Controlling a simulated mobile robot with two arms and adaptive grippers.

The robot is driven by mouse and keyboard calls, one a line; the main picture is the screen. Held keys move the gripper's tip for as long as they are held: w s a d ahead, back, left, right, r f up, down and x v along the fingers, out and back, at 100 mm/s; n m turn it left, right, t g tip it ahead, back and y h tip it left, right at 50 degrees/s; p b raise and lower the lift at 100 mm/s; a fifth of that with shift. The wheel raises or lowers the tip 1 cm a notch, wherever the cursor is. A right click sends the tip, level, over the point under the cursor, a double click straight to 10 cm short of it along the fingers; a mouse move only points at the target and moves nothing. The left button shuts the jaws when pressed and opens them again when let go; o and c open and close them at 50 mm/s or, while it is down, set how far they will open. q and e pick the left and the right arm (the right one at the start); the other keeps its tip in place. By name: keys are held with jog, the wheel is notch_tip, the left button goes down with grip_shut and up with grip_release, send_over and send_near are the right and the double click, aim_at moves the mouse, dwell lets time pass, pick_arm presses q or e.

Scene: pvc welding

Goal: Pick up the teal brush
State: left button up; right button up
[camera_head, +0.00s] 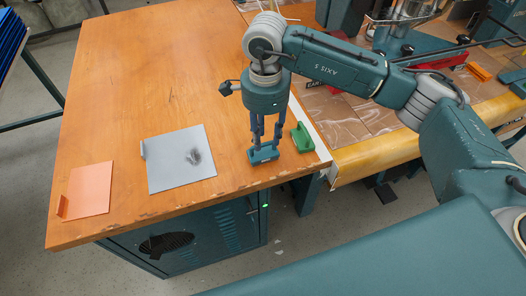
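The teal brush (264,155) rests on the wooden table near its front right part. My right gripper (265,143) points straight down over it, with its fingers reaching the top of the brush. The fingers hide the upper part of the brush, and I cannot tell whether they are closed on it. My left gripper is not in view.
A green brush-like block (302,138) stands just right of the teal brush. A grey plate (178,168) with a dark smudge and an orange plate (90,190) lie to the left. The wooden table (150,80) is clear behind them. A machine bench (352,150) adjoins on the right.

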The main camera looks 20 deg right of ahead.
aim_at(263, 145)
jog(key=f, duration=0.1)
jog(key=f+p, duration=0.1)
jog(key=f, duration=0.2)
jog(key=shift+w+a+f, duration=0.1)
jog(key=shift+w+f, duration=0.1)
jog(key=shift+w, duration=0.1)
jog(key=shift+f, duration=0.4)
jog(key=shift+c, duration=0.3)
grip_shut()
